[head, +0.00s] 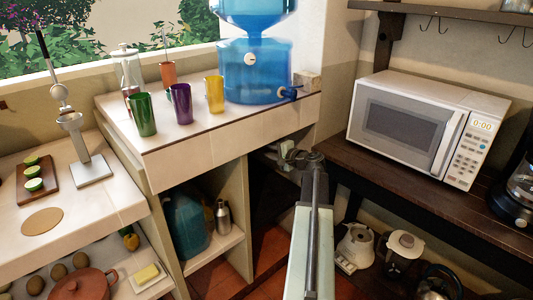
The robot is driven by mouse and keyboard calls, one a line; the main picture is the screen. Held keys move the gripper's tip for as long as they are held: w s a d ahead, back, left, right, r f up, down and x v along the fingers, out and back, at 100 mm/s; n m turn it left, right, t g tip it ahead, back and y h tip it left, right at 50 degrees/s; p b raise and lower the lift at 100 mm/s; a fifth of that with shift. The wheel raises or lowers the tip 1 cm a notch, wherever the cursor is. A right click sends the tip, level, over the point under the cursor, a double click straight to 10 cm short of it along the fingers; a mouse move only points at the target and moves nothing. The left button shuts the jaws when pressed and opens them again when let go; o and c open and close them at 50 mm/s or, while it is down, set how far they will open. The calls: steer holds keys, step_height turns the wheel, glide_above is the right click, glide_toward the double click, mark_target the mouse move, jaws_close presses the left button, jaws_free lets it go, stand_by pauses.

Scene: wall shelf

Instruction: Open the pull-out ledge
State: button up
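My arm reaches up from the bottom centre, and my gripper (305,158) is at its far end, in the gap between the white counter and the dark wooden table. The gripper is small and dark here, and I cannot tell whether its fingers are open or shut. No pull-out ledge can be told for certain. The white counter (210,150) has a pale front face below its top. A small pale surface (272,160) shows just left of my gripper, partly hidden by it.
A white microwave (425,128) stands on the dark table (400,190) at right. Green (140,115), purple (181,104) and yellow (214,94) cups and a blue water dispenser (255,70) stand on the counter. Small appliances fill the space under the table. Red floor (265,255) shows between.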

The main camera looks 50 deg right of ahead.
steer(key=shift+w, duration=0.35)
jaws_close()
stand_by(1.1)
